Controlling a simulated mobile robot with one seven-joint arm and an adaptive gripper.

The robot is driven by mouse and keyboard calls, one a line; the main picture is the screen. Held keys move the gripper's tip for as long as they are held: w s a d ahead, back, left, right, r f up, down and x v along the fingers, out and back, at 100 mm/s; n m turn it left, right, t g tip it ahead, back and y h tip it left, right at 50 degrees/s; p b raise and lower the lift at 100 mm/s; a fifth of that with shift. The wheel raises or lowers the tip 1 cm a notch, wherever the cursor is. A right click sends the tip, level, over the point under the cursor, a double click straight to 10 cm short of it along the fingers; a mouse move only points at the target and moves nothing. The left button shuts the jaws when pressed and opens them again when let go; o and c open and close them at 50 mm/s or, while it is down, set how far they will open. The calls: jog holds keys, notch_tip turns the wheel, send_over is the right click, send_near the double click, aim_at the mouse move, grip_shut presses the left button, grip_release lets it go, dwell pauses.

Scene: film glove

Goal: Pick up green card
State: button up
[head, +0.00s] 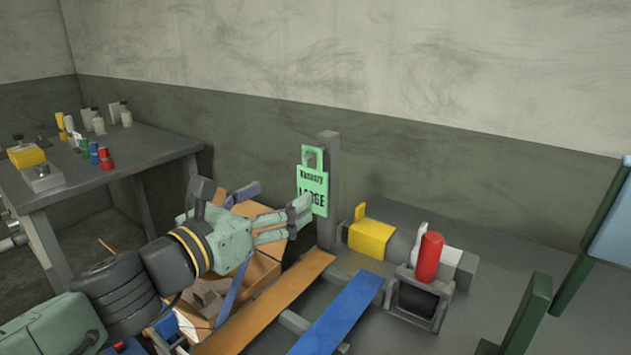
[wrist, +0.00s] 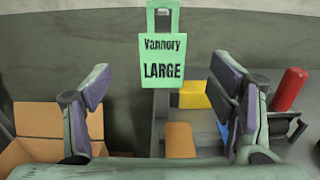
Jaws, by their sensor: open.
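The green card (head: 312,190) hangs upright by its looped top on a grey post (head: 328,150). It reads "Vannory LARGE". In the wrist view the card (wrist: 161,62) is upright and near the top centre, between my two spread fingers. My gripper (head: 290,218) is open and empty, just left of the card in the head view, with one fingertip close to the card's lower left edge. I cannot tell whether that fingertip touches it.
A cardboard box (head: 262,272) lies below my gripper. To the right, a workbench (head: 510,235) carries a yellow object (head: 370,238) and a red cylinder (head: 429,257). Orange (head: 265,312) and blue (head: 340,315) strips run in front. A side table (head: 95,165) with small bottles stands at left.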

aim_at(312, 184)
jog(key=x, duration=0.5)
jog(key=shift+s+d+p, duration=0.1)
jog(key=shift+d+p, duration=0.05)
jog(key=shift+p, duration=0.15)
jog(key=shift+f+p+x, duration=0.2)
jog(key=shift+f+x, duration=0.05)
jog(key=shift+x, duration=0.85)
jog(key=shift+f+p+x, duration=0.2)
jog(key=shift+f+x, duration=0.05)
jog(key=shift+x, duration=0.9)
jog(key=c, duration=0.9)
jog(key=shift+r, duration=0.1)
